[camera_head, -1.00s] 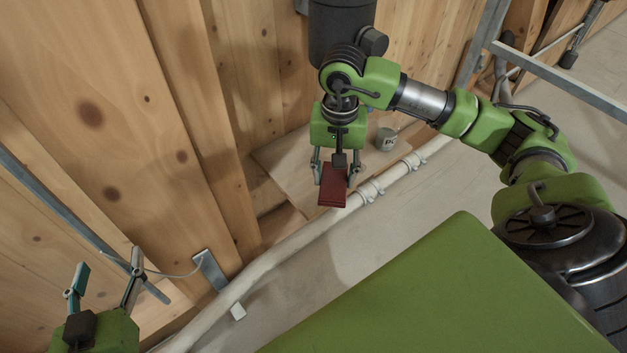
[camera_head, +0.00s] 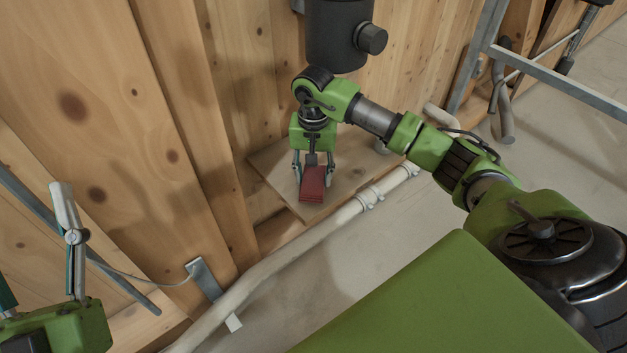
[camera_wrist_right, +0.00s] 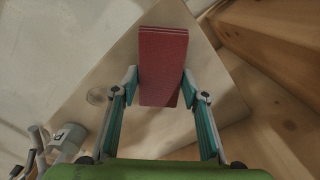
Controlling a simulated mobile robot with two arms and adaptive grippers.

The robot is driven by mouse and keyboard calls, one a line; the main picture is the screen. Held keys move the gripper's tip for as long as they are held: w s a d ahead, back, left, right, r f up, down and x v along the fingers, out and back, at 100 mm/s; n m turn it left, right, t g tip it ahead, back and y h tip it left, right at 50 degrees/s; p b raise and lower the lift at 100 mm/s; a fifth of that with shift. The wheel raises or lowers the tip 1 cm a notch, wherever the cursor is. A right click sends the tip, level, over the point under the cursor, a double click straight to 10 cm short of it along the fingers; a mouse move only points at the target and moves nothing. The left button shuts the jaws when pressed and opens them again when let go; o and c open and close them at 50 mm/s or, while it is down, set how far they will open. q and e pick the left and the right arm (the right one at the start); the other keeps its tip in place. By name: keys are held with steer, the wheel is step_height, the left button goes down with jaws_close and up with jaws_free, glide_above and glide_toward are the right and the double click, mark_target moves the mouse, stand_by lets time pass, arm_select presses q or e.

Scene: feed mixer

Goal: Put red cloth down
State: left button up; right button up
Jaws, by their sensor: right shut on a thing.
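The red cloth (camera_head: 313,184) is a folded, flat rectangular bundle at the wooden shelf board (camera_head: 268,172). My right gripper (camera_head: 312,178) is shut on the cloth, with one finger on each side. In the right wrist view the cloth (camera_wrist_right: 163,62) stands out between the teal-padded fingers (camera_wrist_right: 160,92), above the pale board (camera_wrist_right: 105,80). I cannot tell whether the cloth touches the board. My left gripper (camera_head: 40,250) shows in part at the lower left, with its fingers spread apart and nothing between them.
A dark cylinder (camera_head: 335,35) hangs on the wooden wall above my right gripper. A pale pipe (camera_head: 300,247) runs along the board's front. A small labelled can (camera_wrist_right: 68,140) shows beside the board's edge in the wrist view. A metal rail (camera_head: 560,82) crosses the upper right.

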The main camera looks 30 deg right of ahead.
arm_select(q)
steer(key=shift+s+a+r+t+h, duration=0.15)
steer(key=shift+s+r+t+h, duration=0.35)
steer(key=shift+s+r+t, duration=0.55)
arm_select(e)
steer(key=shift+f, duration=0.75)
arm_select(q)
steer(key=shift+s+r, duration=0.3)
steer(key=shift+s, duration=0.05)
arm_select(e)
steer(key=shift+f, duration=0.1)
steer(key=o, duration=1.2)
arm_select(q)
steer(key=shift+s+r, duration=0.2)
